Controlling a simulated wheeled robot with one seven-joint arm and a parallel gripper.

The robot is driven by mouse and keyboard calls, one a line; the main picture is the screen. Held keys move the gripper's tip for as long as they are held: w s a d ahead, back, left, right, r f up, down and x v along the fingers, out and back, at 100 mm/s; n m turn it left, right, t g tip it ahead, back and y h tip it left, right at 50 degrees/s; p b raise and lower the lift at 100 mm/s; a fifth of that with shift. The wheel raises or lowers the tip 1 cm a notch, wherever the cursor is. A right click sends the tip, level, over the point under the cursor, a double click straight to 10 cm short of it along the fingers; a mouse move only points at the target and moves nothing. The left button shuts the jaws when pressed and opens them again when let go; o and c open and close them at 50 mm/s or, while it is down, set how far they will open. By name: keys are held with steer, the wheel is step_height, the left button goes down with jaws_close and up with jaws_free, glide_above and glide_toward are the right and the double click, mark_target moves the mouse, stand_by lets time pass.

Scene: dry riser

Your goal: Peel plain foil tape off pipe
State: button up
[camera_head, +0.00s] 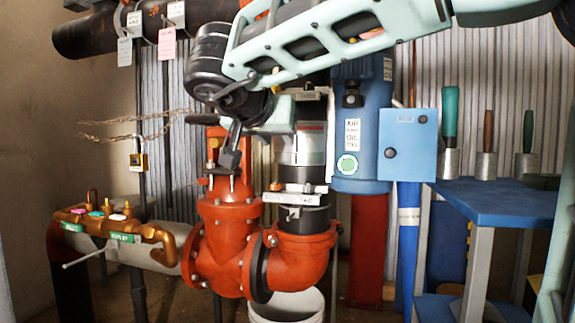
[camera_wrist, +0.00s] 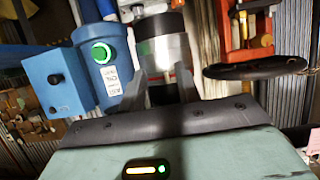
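A silver foil-like band (camera_head: 303,150) wraps the upright black pipe (camera_head: 290,217) above the red elbow. It also shows as a bright silver surface in the wrist view (camera_wrist: 165,55), with a dark pipe section (camera_wrist: 158,24) above it in that picture. I cannot make out a loose tape edge. My gripper (camera_wrist: 162,82) has its two dark fingers apart, with the silver band showing between and beyond them. I cannot tell whether they touch it. In the head view my arm covers the area left of and above the band, and the fingertips are not clear.
A blue cylinder (camera_head: 362,105) with a blue box (camera_head: 407,145) stands close right of the pipe. A red valve (camera_head: 228,215) and a black handwheel (camera_wrist: 255,68) are on the other side. A white bucket (camera_head: 287,307) stands below. A blue bench (camera_head: 505,200) holds several tools.

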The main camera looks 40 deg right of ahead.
mark_target(294, 159)
steer(key=b+x, duration=0.5)
steer(key=x, duration=0.5)
steer(key=shift+w+d+f, duration=0.15)
steer(key=shift+f, duration=0.05)
steer(key=shift+w+d+f+b, duration=0.1)
steer(key=shift+w+d+b, duration=0.25)
steer(key=shift+d, duration=0.15)
steer(key=shift+c, duration=0.3)
jaws_close()
steer(key=shift+s+a, duration=0.1)
steer(key=shift+a, duration=0.05)
